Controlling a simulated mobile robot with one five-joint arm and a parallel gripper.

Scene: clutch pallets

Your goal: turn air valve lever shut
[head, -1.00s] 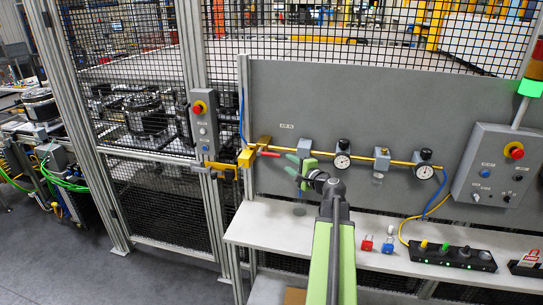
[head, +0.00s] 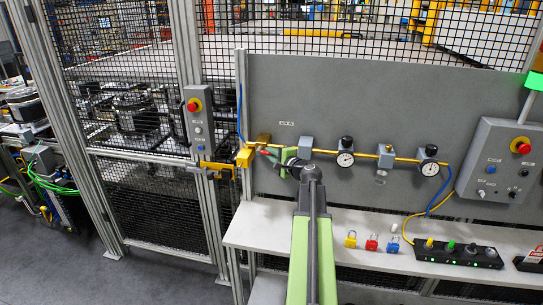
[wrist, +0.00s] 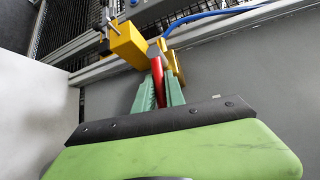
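The fingers look shut on the lever. The lever's lower end is hidden by my gripper.
Two gauges (head: 345,159) sit along the pipe on the grey panel. A control box (head: 500,160) is at right. Coloured padlocks (head: 371,244) and a black strip (head: 460,252) are on the white shelf. A fence post with a switch box (head: 197,120) stands left.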

